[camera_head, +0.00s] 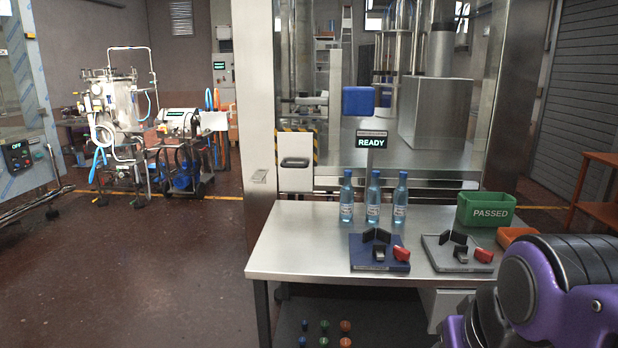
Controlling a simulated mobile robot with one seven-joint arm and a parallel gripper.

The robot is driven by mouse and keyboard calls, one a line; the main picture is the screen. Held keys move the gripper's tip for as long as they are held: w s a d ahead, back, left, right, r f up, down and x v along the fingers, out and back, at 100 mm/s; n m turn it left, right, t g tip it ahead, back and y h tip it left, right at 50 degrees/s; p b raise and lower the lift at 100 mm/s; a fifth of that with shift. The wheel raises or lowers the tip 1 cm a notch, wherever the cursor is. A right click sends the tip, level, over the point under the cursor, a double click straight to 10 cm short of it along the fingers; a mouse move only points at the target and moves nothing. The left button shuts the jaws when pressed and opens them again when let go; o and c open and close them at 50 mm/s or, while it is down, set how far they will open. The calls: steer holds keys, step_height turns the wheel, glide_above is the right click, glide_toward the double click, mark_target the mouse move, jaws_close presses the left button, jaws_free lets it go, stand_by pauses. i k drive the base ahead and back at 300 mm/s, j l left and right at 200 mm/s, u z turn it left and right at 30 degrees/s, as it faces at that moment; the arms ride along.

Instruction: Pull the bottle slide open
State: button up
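A pale panel (296,178) with a dark-edged handle (296,162) is set low in the front of the steel machine (258,100), left of the READY display. Three blue bottles (372,197) stand upright in a row on the steel table (300,255), right of the panel. My gripper is out of view; only purple and dark links of my arm show at the lower right, well away from the panel.
Blue (362,262) and grey (440,262) fixtures with black and red parts sit on the table. A green PASSED bin (485,210) and an orange tray (513,236) are at its right. The table extends below the panel; open floor (150,270) lies left.

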mark_target(295, 149)
steer(key=i+j, duration=0.2)
steer(key=j, duration=0.2)
steer(key=i+j, duration=0.35)
steer(key=j, duration=0.35)
steer(key=i+j, duration=0.1)
steer(key=j, duration=0.35)
steer(key=i+j, duration=0.1)
steer(key=j, duration=0.8)
steer(key=i+j, duration=0.25)
steer(key=j, duration=0.15)
steer(key=i+j, duration=0.2)
steer(key=j, duration=0.15)
steer(key=i+j, duration=0.2)
steer(key=i, duration=0.15)
